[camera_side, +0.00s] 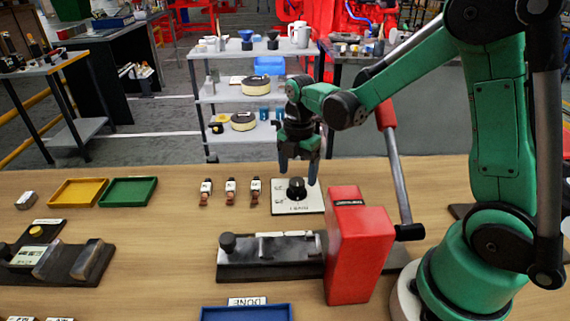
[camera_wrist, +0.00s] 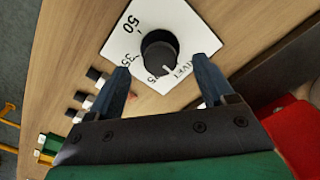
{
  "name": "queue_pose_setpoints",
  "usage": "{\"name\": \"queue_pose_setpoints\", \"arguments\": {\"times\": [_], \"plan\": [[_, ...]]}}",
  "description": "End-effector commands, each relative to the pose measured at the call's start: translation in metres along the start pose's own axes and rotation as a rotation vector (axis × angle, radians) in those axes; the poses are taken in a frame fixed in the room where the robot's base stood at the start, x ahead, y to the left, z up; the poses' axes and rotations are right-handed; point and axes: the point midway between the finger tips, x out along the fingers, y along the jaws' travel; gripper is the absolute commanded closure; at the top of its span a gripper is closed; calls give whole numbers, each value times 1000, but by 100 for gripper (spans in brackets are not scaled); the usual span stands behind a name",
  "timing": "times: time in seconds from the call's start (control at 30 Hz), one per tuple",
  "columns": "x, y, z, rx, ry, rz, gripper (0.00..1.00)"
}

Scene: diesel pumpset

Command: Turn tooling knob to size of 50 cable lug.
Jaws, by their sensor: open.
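The tooling knob (camera_side: 297,188) is a black round knob on a white plate (camera_side: 318,207) on the table. In the wrist view the knob (camera_wrist: 158,55) has a white pointer line at its lower right, near a partly hidden number ending in 5. The marks 50 and 35 show to the upper left and left. The pointer is away from the 50. My gripper (camera_side: 299,172) is open just above the knob. In the wrist view the gripper (camera_wrist: 161,65) has one finger on either side of the knob, with gaps visible. Three cable lugs (camera_side: 230,191) lie left of the plate.
A red block-shaped housing (camera_side: 357,245) with a long lever (camera_side: 397,175) stands close right of the plate. A dark fixture (camera_side: 268,256) lies in front. Yellow (camera_side: 78,192) and green (camera_side: 128,191) trays sit at left; a blue tray (camera_side: 245,313) is at the front.

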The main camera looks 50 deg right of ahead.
Motion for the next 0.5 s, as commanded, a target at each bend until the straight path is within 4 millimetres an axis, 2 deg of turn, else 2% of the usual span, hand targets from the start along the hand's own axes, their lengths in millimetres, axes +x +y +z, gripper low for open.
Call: {"name": "queue_pose_setpoints", "arguments": {"times": [0.2,0.47,0.5], "plan": [[16,0,0,1,0,1,25],[18,0,0,1,0,1,25],[18,0,0,1,0,1,36]]}}
